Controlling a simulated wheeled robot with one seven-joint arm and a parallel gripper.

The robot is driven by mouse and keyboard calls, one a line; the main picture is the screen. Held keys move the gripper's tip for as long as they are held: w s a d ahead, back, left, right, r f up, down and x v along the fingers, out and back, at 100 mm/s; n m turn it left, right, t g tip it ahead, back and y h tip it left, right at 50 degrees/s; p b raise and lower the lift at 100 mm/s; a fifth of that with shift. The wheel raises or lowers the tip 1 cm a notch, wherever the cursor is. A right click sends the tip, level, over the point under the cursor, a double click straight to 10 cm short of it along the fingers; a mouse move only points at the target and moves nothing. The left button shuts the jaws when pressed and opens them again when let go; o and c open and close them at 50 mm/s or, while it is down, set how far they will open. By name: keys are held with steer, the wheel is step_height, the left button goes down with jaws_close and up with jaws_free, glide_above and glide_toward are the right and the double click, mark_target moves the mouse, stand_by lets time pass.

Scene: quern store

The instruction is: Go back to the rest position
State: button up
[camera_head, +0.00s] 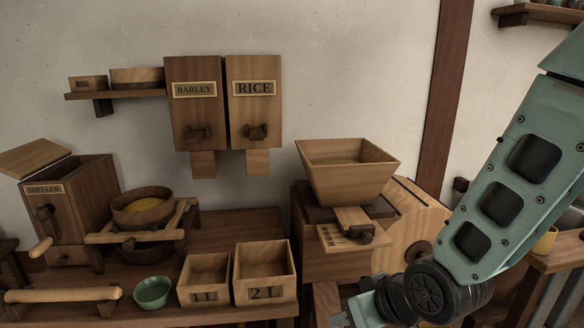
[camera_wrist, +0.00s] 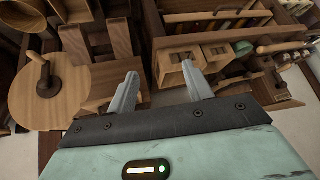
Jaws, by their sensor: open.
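My gripper (camera_wrist: 160,90) shows in the wrist view with its two grey fingers spread apart and nothing between them. In the head view my arm comes in from the right, and its end reaches down to the bottom edge near the wooden mill with the hopper (camera_head: 347,172). The fingers are not clear in the head view. In the wrist view a wooden wheel with a crank (camera_wrist: 48,90) lies left of the fingers. Wooden boxes (camera_wrist: 182,62) lie beyond the fingertips.
Two open wooden boxes marked 11 (camera_head: 204,296) and 21 (camera_head: 264,290) stand on the bench beside a green bowl (camera_head: 153,291). Barley (camera_head: 196,115) and rice (camera_head: 254,110) bins hang on the wall.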

steer(key=s+d+r+n+g+h, duration=0.1)
steer(key=s+r+g, duration=0.2)
steer(key=s, duration=0.5)
steer(key=s+d+r+n+g+h+p, duration=0.1)
steer(key=s+d+r+n+g+h, duration=0.1)
steer(key=s+r, duration=0.3)
steer(key=s+g, duration=0.1)
steer(key=s, duration=0.3)
steer(key=shift+d+r+h, duration=0.15)
steer(key=shift+r+h, duration=0.15)
steer(key=shift+d, duration=0.1)
